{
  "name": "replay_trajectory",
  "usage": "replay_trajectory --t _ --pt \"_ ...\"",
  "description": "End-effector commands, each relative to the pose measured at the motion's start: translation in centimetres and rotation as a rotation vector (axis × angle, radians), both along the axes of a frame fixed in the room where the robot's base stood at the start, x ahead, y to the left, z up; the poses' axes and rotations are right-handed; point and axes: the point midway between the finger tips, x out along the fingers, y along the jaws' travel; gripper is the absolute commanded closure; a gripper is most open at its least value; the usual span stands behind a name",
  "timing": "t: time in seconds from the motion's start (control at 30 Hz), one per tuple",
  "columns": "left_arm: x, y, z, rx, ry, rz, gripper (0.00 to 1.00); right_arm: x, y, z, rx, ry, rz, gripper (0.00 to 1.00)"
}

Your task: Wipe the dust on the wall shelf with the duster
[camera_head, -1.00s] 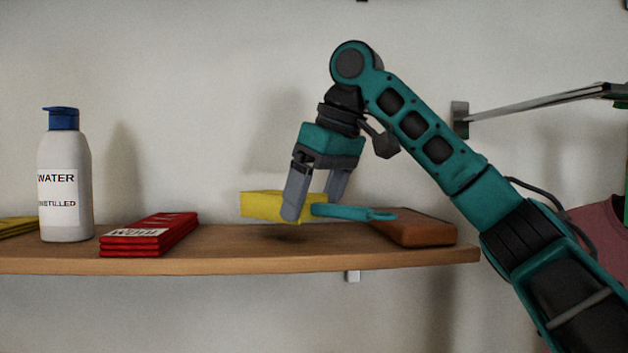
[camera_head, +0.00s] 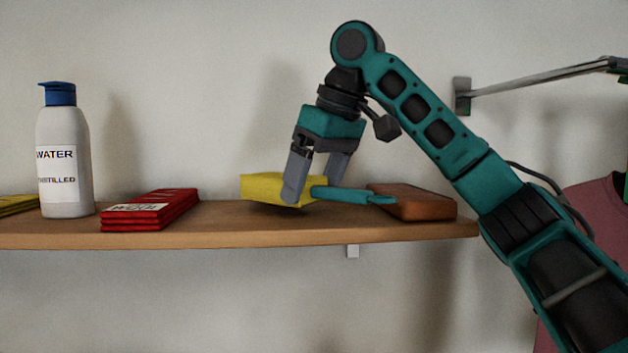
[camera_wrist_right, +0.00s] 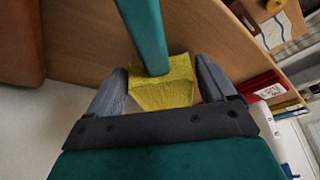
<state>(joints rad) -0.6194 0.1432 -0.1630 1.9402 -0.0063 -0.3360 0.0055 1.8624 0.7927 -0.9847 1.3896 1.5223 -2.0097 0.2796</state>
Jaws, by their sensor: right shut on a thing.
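The duster has a yellow head (camera_head: 275,190) and a teal handle (camera_head: 355,195). My right gripper (camera_head: 312,192) is shut on the duster and points down at the wall shelf (camera_head: 230,228). In the head view the duster is at or just above the shelf's surface; I cannot tell if it touches. In the right wrist view the yellow head (camera_wrist_right: 168,88) sits between the two grey fingers, and the teal handle (camera_wrist_right: 143,32) runs away up the picture. I cannot make out dust on the shelf. My left gripper is not in view.
A brown block-like object (camera_head: 415,203) stands on the shelf close to the handle's end. Red flat packs (camera_head: 152,210) and a white bottle labelled water (camera_head: 64,160) stand to the left. A metal rail (camera_head: 540,83) is on the wall at right.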

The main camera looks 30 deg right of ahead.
Motion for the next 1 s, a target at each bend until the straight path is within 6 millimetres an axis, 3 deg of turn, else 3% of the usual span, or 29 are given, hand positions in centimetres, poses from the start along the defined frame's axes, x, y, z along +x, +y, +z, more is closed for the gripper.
replay_trajectory --t 1.0 --pt "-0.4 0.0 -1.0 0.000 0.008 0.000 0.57 -0.4 0.1 -1.7 -0.001 0.000 0.001 0.41"
